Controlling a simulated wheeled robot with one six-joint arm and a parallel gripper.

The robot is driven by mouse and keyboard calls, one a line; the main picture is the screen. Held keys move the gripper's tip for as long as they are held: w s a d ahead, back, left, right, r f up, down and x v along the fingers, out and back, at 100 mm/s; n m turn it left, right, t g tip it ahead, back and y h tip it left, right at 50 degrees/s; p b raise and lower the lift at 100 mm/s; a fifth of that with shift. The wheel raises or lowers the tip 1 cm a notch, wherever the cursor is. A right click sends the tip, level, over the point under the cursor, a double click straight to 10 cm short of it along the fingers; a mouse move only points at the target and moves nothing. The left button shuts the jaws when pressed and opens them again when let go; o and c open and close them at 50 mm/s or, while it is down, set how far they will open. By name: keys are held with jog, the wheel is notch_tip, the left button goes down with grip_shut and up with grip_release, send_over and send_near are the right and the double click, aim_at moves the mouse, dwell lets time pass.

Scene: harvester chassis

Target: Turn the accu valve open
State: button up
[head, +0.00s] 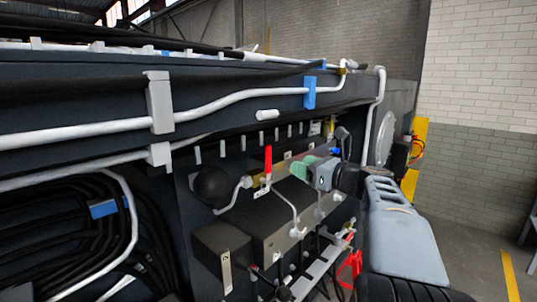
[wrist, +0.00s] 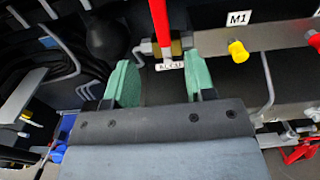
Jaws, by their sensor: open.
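The valve with the red lever (head: 268,160) sits on the dark chassis wall, its lever standing upright over a brass body (head: 260,181). In the wrist view the red lever (wrist: 160,22) comes down from the top edge to its brass body, with a small white label (wrist: 170,65) below that is hard to read. My gripper (head: 298,168) is to the right of the lever in the head view. In the wrist view my gripper (wrist: 160,78) has its green pads wide apart with nothing between them. The lever lies beyond the pads, roughly centred on the gap, and appears untouched.
A black round accumulator (head: 212,186) is left of the valve. A yellow knob (wrist: 237,51) beside an M1 label and a red knob (wrist: 315,40) are to the right in the wrist view. Metal pipes (head: 285,205) and a grey block (head: 275,222) lie below.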

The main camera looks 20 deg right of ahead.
aim_at(270, 156)
jog(key=p+x, duration=0.3)
jog(key=x, duration=1)
jog(key=shift+c, duration=0.3)
grip_shut()
